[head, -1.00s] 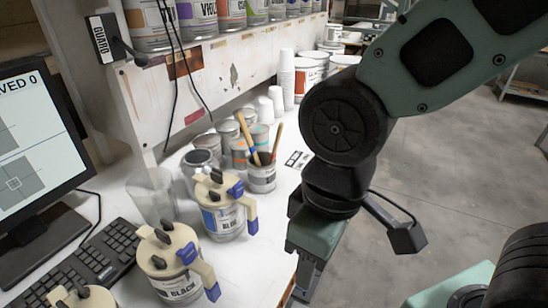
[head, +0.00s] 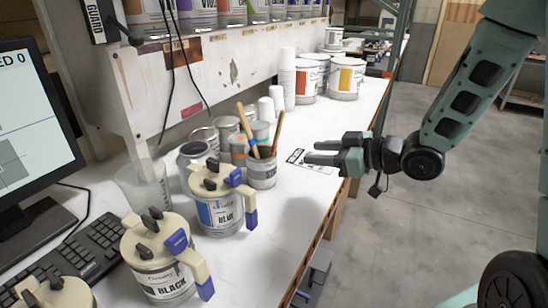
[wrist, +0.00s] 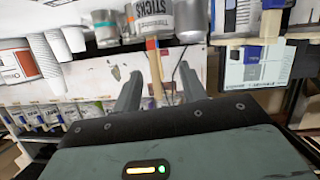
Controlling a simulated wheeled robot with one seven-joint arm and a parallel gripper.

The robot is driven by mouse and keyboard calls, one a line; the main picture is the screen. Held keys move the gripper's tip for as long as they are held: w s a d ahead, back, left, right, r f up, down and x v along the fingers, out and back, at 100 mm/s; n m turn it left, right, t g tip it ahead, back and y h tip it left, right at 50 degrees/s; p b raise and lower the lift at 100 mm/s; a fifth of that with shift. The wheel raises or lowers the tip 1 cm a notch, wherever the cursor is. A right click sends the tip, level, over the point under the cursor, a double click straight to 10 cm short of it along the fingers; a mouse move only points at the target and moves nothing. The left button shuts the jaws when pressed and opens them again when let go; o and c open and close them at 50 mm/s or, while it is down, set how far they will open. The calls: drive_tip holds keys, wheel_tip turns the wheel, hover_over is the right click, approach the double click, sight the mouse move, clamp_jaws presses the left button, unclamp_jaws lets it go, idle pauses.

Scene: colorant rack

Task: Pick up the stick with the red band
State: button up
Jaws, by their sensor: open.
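A grey can of sticks (head: 262,172) stands on the bench with two wooden sticks in it. The left stick (head: 247,128) is pale yellow and leans left. The right stick (head: 278,132) looks redder and leans right.
Blue (head: 220,215) and black (head: 160,265) colorant cans with pump lids stand in front of the stick can. Several small cans and white cups (head: 287,85) stand behind it. A flat label card (head: 308,161) lies under my gripper. The bench is clear towards its right edge.

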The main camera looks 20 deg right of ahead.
drive_tip(key=s+d+r+t+y, duration=0.2)
drive_tip(key=d+y, duration=0.1)
drive_tip(key=p, duration=0.2)
approach(280, 130)
drive_tip(key=x, duration=0.6)
drive_tip(key=shift+a, duration=0.45)
drive_tip(key=p+x, duration=0.1)
drive_tip(key=x, duration=0.1)
drive_tip(key=p+x, duration=0.1)
drive_tip(key=x, duration=0.1)
drive_tip(key=shift+w+d+r, duration=0.1)
drive_tip(key=shift+w+r, duration=0.05)
drive_tip(key=shift+w, duration=0.25)
drive_tip(key=shift+w+a, duration=0.35)
drive_tip(key=shift+w, duration=0.05)
clamp_jaws()
